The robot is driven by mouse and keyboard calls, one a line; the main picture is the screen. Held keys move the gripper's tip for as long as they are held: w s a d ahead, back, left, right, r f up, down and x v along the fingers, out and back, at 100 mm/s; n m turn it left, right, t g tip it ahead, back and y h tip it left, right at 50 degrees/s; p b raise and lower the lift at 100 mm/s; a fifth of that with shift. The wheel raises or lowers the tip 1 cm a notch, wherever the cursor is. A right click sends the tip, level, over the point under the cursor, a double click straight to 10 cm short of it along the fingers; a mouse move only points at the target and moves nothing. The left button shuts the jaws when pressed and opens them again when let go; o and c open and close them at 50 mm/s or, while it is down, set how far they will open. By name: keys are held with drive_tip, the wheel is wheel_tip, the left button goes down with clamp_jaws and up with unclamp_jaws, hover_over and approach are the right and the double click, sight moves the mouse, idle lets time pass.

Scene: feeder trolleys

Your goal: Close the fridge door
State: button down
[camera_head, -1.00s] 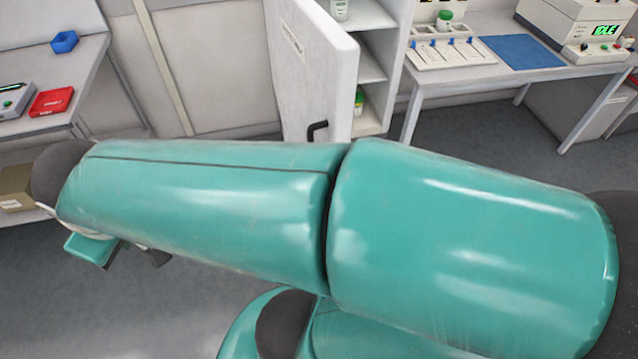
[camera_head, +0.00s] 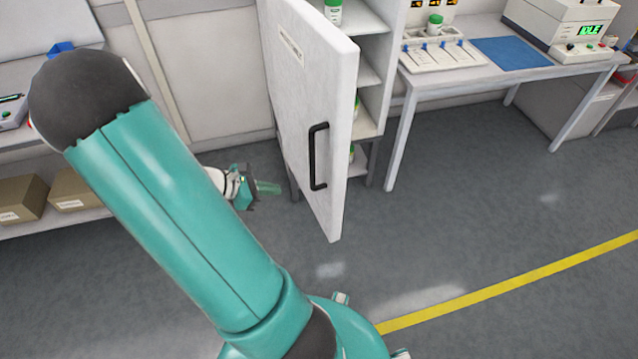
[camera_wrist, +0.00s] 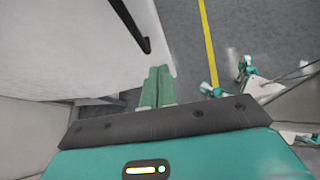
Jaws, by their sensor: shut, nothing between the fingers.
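The white fridge door (camera_head: 305,95) stands open in the head view, swung out from the fridge (camera_head: 374,70). A black handle (camera_head: 318,156) is on the door's face near its free edge. The door also fills the upper left of the wrist view (camera_wrist: 90,45), with its handle (camera_wrist: 131,25) at the top. My gripper (camera_head: 268,188) is shut and empty, left of the door in the head view, beside its lower part. In the wrist view its green fingers (camera_wrist: 156,88) lie together below the handle and overlap the door's edge. I cannot tell whether they touch the door.
A table (camera_head: 470,85) with a blue mat and instruments is at the right. Boxes (camera_head: 75,190) sit on a low shelf at the left. The floor at the front right is clear, crossed by a yellow line (camera_head: 510,285).

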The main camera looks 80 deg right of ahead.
drive_tip(key=x, duration=0.3)
approach(332, 184)
wheel_tip(332, 184, down, 4)
drive_tip(key=shift+n+g+h, duration=0.3)
drive_tip(key=shift+n, duration=0.1)
drive_tip(key=s+d, duration=0.2)
drive_tip(key=s, duration=0.1)
drive_tip(key=shift+s+d+f, duration=0.15)
drive_tip(key=shift+s+d, duration=0.1)
drive_tip(key=shift+d, duration=0.1)
drive_tip(key=shift+s+d, duration=0.25)
drive_tip(key=shift+s+d, duration=0.1)
drive_tip(key=shift+d, duration=0.05)
